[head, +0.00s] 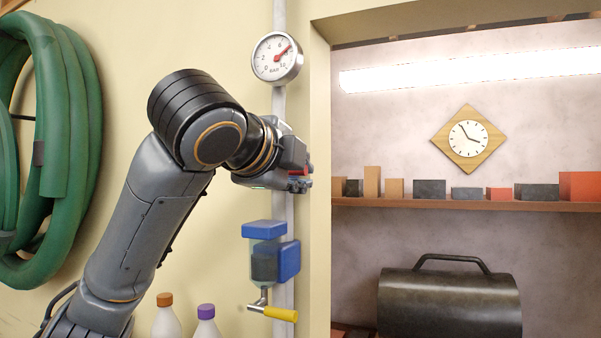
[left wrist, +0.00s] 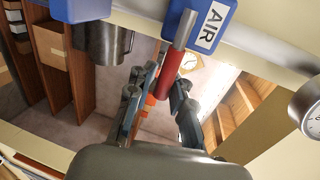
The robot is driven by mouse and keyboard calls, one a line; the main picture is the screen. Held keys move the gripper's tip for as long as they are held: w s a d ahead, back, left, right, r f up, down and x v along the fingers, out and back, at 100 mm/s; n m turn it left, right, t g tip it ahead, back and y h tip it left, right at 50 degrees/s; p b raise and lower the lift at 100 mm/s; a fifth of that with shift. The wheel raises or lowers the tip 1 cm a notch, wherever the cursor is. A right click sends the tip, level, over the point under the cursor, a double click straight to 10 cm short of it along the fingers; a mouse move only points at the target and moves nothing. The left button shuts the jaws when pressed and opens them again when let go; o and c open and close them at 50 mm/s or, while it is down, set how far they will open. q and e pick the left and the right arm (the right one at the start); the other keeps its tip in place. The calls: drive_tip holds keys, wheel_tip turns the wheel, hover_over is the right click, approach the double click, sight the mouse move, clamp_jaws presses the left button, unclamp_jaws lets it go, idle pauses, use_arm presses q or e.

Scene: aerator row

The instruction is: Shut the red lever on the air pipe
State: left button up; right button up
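The red lever (left wrist: 169,72) shows best in the left wrist view: a red sleeve on a grey metal stem, beside a blue block labelled AIR (left wrist: 208,22). In the head view only a bit of red shows at my left gripper (head: 304,178), which is at the vertical air pipe (head: 282,215). The valve behind the lever is hidden by the gripper in the head view. My right gripper is not in view.
A pressure gauge (head: 277,57) sits above on the pipe. Below is a blue-capped unit (head: 264,230) with a yellow lever (head: 281,314). A green hose (head: 75,120) hangs at left. Two bottles stand low. At right, a recess holds a shelf (head: 450,204) and dark tank (head: 450,305).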

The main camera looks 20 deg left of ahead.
use_arm(q)
drive_tip(key=shift+o, duration=1)
drive_tip(key=shift+s, duration=0.15)
drive_tip(key=shift+s+r, duration=0.15)
drive_tip(key=v, duration=1.2)
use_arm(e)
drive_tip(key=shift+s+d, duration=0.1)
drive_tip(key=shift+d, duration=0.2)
use_arm(q)
drive_tip(key=shift+d, duration=0.1)
